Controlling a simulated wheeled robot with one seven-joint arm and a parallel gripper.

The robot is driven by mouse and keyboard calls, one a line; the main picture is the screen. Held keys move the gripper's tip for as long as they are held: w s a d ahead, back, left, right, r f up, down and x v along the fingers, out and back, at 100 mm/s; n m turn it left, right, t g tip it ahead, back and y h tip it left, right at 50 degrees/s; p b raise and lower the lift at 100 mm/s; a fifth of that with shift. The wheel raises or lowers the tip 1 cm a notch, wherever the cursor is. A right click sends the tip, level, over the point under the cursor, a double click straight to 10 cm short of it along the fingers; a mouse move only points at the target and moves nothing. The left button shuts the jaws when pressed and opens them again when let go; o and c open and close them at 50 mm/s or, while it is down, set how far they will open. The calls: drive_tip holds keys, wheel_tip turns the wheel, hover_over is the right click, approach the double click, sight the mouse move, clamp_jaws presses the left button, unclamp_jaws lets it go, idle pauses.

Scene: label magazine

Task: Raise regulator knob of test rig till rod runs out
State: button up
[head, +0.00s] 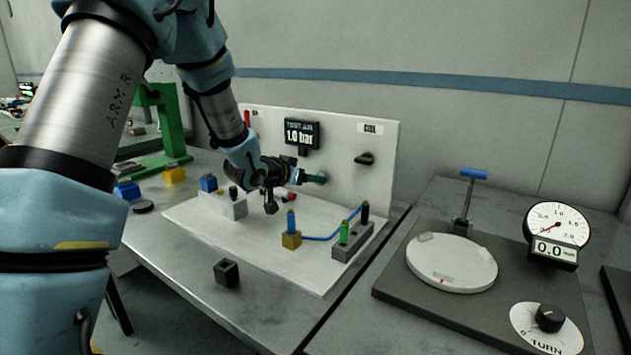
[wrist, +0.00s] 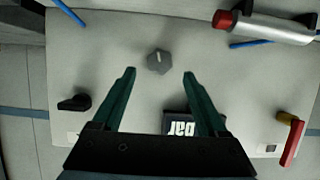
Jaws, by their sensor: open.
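The test rig (head: 345,130) is a white upright panel on a white base, with a display (head: 301,134) reading 1.0 bar. A grey knob with a pale mark (wrist: 159,61), apparently the regulator knob, shows in the wrist view near the inverted display (wrist: 180,124). My gripper (wrist: 159,74) is open and points at the panel, its teal fingers either side of the knob in the picture; contact cannot be told. In the head view my gripper (head: 318,178) hides the knob. A silver cylinder with a red end (wrist: 268,27) lies nearby; no extended rod is visible.
A black handle (head: 365,159) is right of the display on the panel, and a red lever (wrist: 293,142) is on its other side. A dark torque station (head: 400,290) is at right.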

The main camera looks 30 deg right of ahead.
drive_tip(key=v, duration=0.6)
drive_tip(key=shift+b, duration=0.4)
drive_tip(key=shift+s, duration=0.1)
idle(1.2)
drive_tip(key=f+b, duration=0.1)
drive_tip(key=b, duration=0.8)
drive_tip(key=shift+d, duration=0.1)
drive_tip(key=x, duration=0.3)
drive_tip(key=b+x, duration=0.1)
drive_tip(key=x, duration=0.3)
drive_tip(key=r+x, duration=0.1)
drive_tip(key=x, duration=0.2)
drive_tip(key=shift+w+d+f, duration=0.1)
drive_tip(key=shift+w+d, duration=0.15)
drive_tip(key=shift+c, duration=0.2)
drive_tip(key=shift+b, duration=0.35)
clamp_jaws()
